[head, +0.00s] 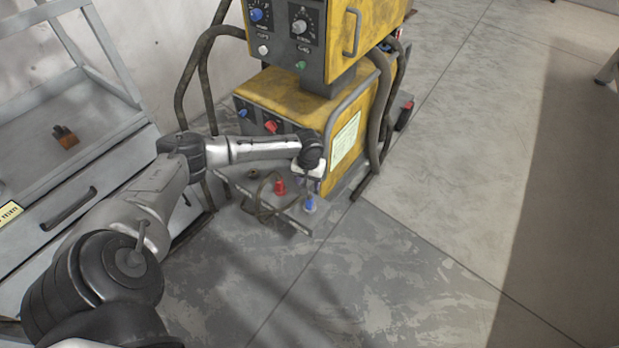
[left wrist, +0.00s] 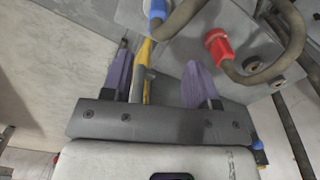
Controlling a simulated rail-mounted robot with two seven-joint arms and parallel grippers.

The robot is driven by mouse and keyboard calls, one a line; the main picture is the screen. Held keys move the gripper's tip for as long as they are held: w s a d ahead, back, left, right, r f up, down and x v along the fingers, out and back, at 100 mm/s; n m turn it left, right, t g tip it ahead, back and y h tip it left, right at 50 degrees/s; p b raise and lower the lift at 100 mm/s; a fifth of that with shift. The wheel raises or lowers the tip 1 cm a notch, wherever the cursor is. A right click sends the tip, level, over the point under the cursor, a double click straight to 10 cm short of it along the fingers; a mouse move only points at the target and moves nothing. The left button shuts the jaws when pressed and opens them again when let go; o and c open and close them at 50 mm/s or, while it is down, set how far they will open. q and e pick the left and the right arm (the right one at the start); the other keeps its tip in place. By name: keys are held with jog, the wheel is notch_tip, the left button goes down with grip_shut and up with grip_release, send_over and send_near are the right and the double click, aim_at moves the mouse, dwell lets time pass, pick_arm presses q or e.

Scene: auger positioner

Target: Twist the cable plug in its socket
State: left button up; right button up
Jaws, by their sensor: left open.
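A blue cable plug (head: 309,206) and a red cable plug (head: 279,187) sit at a low grey socket plate (head: 237,187) at the foot of the yellow machine. The blue plug (left wrist: 157,9) and red plug (left wrist: 217,43) also show in the left wrist view, each with a dark cable. My left gripper (head: 310,191) points down close to the blue plug; contact cannot be told from the head view. In the left wrist view, the purple fingers of the gripper (left wrist: 158,78) are apart, with no plug between them. The blue plug lies beyond them, cut by the top edge.
The yellow machine (head: 282,97) with knobs and hanging dark cables (head: 379,110) stands behind the gripper. A grey drawer cart (head: 98,160) is at left, with a small brown object (head: 65,136) on it. Floor (head: 400,270) at right and front is clear.

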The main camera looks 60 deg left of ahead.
aim_at(309, 198)
pick_arm(q)
notch_tip(309, 198, down, 9)
jog(key=b, duration=0.4)
jog(key=shift+d+r, duration=0.1)
jog(key=shift+d, duration=0.05)
jog(key=shift+d+f+b, duration=0.1)
jog(key=shift+f+b, duration=0.25)
jog(key=shift+f, duration=0.55)
jog(key=shift+w, duration=0.1)
grip_shut()
jog(key=shift+r+n+p, duration=0.15)
jog(key=shift+n+p, duration=0.15)
jog(key=shift+p, duration=0.3)
jog(key=shift+n+p, duration=0.7)
jog(key=shift+p, duration=0.3)
jog(key=shift+n+p, duration=1.5)
jog(key=shift+p, duration=0.3)
